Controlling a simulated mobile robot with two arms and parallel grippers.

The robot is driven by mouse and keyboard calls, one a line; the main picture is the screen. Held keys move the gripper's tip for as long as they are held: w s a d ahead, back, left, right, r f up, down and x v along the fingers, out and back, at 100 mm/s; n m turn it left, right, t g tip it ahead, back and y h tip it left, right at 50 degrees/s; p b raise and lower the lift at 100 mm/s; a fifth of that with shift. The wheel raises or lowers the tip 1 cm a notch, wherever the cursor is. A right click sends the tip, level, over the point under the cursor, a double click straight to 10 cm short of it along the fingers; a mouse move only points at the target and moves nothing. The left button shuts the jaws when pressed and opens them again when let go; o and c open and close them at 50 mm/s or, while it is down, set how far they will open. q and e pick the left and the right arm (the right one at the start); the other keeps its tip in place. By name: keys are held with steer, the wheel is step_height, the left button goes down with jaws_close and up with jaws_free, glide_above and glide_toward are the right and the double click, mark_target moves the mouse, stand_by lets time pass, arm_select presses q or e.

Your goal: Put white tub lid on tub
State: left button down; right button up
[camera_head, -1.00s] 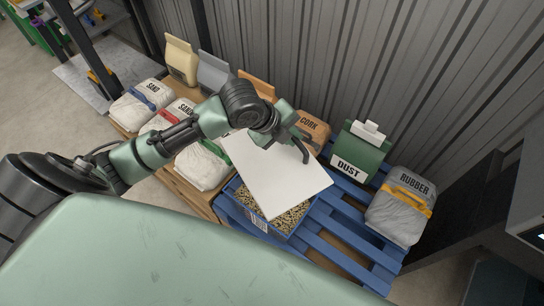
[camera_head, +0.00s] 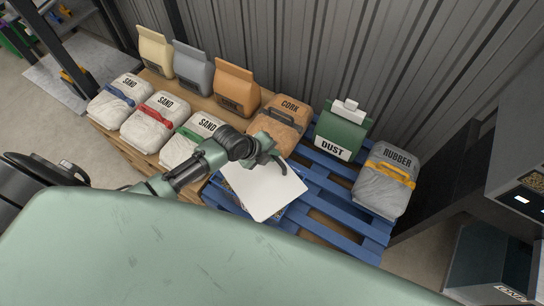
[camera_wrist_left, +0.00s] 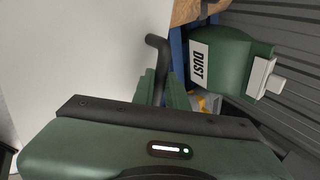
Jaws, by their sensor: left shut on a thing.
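The white tub lid (camera_head: 264,193) is a flat white sheet over the blue tub, hiding most of it. The tub (camera_head: 290,208) stands on the blue pallet, with only bits of its side and rim showing. My left gripper (camera_head: 268,160) is at the lid's far edge, shut on a dark curved handle there. In the left wrist view the handle (camera_wrist_left: 157,47) rises between the fingers, beside the white lid (camera_wrist_left: 80,50). Whether the lid rests on the rim or hovers just above it I cannot tell. My right gripper is not in view.
On the blue pallet (camera_head: 335,205) stand a green DUST container (camera_head: 340,125) and a grey RUBBER bag (camera_head: 385,185), right of the lid. A CORK bag (camera_head: 280,122) is close behind my gripper. SAND bags (camera_head: 155,120) lie left; a corrugated wall is behind.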

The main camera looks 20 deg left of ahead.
arm_select(q)
step_height(320, 180, down, 2)
steer(key=c, duration=1.4)
jaws_free()
steer(key=shift+c, duration=0.2)
steer(key=v, duration=1.2)
steer(key=shift+a, duration=0.1)
